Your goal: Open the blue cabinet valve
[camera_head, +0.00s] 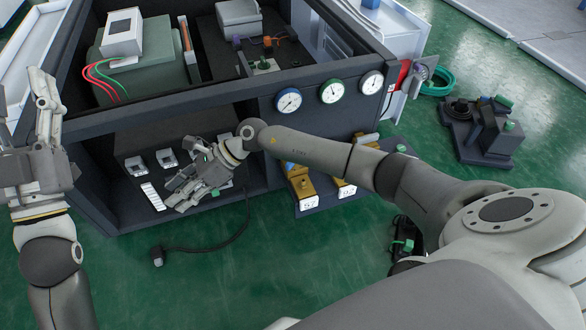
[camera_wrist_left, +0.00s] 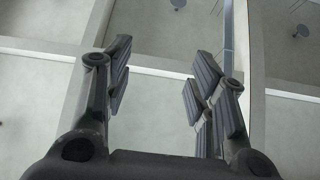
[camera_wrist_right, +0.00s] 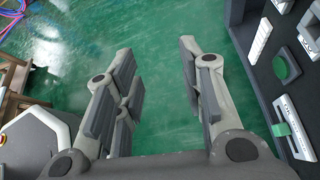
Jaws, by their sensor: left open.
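The dark blue-grey cabinet (camera_head: 290,75) stands ahead, with a black panel of switches in its lower bay. Two brass-coloured valve bodies with number tags stand on a low shelf to its right: a left one (camera_head: 301,186) and a right one (camera_head: 343,187). A small blue part shows at the top of the left one, partly behind my right forearm. My right gripper (camera_head: 184,189) is open and empty in front of the black panel; its spread fingers show in the right wrist view (camera_wrist_right: 160,90). My left gripper (camera_head: 48,120) is open and empty at the far left, apart from the cabinet valves.
Three round gauges (camera_head: 332,91) line the cabinet's upper front. A black cable with a plug (camera_head: 157,256) lies on the green floor. A dark pump-like unit (camera_head: 487,130) and a green hose (camera_head: 438,82) lie right. Open floor lies in front.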

